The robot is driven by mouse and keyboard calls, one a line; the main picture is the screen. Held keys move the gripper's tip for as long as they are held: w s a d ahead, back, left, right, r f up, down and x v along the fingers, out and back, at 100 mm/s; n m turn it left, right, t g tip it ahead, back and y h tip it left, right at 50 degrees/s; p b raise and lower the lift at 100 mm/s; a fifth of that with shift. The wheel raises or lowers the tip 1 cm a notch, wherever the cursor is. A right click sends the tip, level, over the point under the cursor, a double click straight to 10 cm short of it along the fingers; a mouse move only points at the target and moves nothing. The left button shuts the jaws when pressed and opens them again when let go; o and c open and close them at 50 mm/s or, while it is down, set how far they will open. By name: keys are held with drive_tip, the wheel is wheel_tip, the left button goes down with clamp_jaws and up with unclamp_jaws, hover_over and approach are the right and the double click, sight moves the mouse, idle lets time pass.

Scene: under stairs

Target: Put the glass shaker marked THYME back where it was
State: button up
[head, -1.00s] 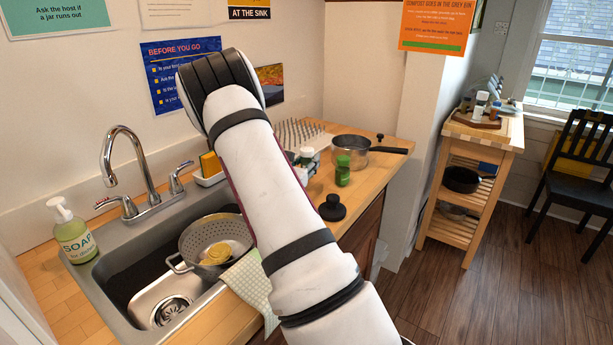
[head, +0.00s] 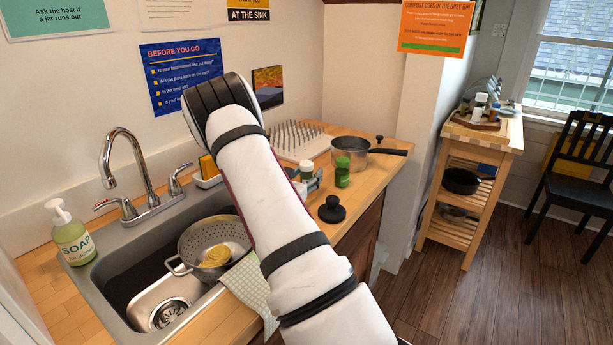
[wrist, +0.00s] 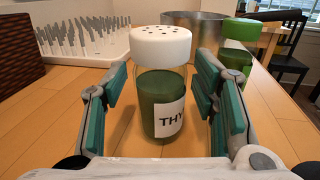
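The glass shaker marked THYME (wrist: 160,100) has a white perforated cap, green contents and a white label reading "THY" where it shows. It stands upright on the wooden counter. In the head view its white cap (head: 306,166) shows just right of my arm. My gripper (wrist: 163,110) is around the shaker, one finger on each side, with narrow gaps between the pads and the glass. It looks open. In the head view the gripper (head: 305,184) is partly hidden behind my arm.
A green-capped shaker (head: 342,171) stands close on the right. A metal pot (head: 352,152) and a white spiked rack (head: 297,141) are behind. A black round object (head: 332,208) lies in front. The sink with a colander (head: 205,240) is left.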

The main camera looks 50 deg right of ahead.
drive_tip(key=shift+r, duration=0.1)
drive_tip(key=shift+a, duration=0.2)
drive_tip(key=v, duration=1.1)
drive_tip(key=shift+s+a+r, duration=0.1)
drive_tip(key=shift+a+r, duration=0.05)
drive_tip(key=shift+a, duration=0.05)
drive_tip(key=s+a+r+m+g+y, duration=0.2)
drive_tip(key=s+a+r+m+g, duration=0.2)
drive_tip(key=s+r+m, duration=0.25)
drive_tip(key=s+a+r+m+g+y, duration=0.3)
drive_tip(key=s+a+r+m+g, duration=0.1)
drive_tip(key=s+r+m, duration=0.3)
drive_tip(key=s+a+r+m+t+y, duration=0.1)
drive_tip(key=s+a+m+t+y, duration=0.2)
drive_tip(key=a, duration=1)
drive_tip(key=s+a+r+m+t+y, duration=0.2)
drive_tip(key=s+a+m+t+y, duration=0.2)
drive_tip(key=s+a+y, duration=0.4)
drive_tip(key=a+y, duration=0.1)
drive_tip(key=a, duration=0.4)
drive_tip(key=shift+s+a+m, duration=0.25)
drive_tip(key=shift+a+m, duration=0.05)
drive_tip(key=shift+m, duration=0.05)
drive_tip(key=shift+r, duration=0.15)
